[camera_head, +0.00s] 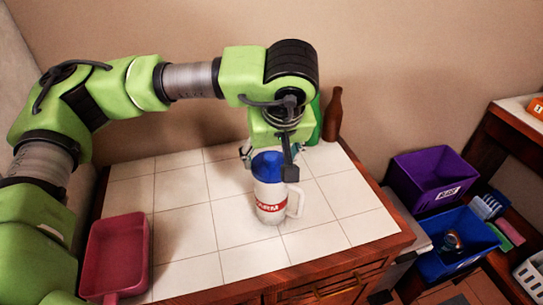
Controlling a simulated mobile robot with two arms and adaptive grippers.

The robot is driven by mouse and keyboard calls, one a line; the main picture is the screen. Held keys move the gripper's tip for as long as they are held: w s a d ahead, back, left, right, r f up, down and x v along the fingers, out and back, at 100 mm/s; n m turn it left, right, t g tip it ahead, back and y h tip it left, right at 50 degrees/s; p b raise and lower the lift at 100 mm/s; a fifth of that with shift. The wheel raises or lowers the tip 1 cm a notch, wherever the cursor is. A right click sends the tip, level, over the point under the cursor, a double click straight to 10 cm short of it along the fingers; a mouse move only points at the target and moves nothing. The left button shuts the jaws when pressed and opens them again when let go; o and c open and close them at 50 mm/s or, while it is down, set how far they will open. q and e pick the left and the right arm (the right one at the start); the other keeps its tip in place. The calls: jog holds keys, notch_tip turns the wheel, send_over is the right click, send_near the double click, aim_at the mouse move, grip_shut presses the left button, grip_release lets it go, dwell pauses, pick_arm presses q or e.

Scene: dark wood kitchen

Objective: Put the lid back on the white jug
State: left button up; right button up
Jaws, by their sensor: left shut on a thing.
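The white jug (268,199) stands upright on the white tiled counter (240,259), with red lettering on its side and its handle to the right. The blue lid (267,164) is at the jug's top, and I see no gap between them; I cannot tell whether it is seated. My left gripper (268,172) reaches down from above, its fingers on either side of the blue lid and shut on it. My right gripper is not in view.
A red tray (117,252) lies at the counter's left. A brown bottle (333,115) and a green bottle (314,122) stand at the back right, close behind my left wrist. Purple (434,177) and blue (458,262) bins are right of the counter. Tiles right of the jug are clear.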

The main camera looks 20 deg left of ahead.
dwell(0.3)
pick_arm(q)
jog(key=o, duration=1)
jog(key=o, duration=0.5)
jog(key=shift+r, duration=0.1)
jog(key=shift+r+p, duration=1.65)
jog(key=shift+r, duration=1.8)
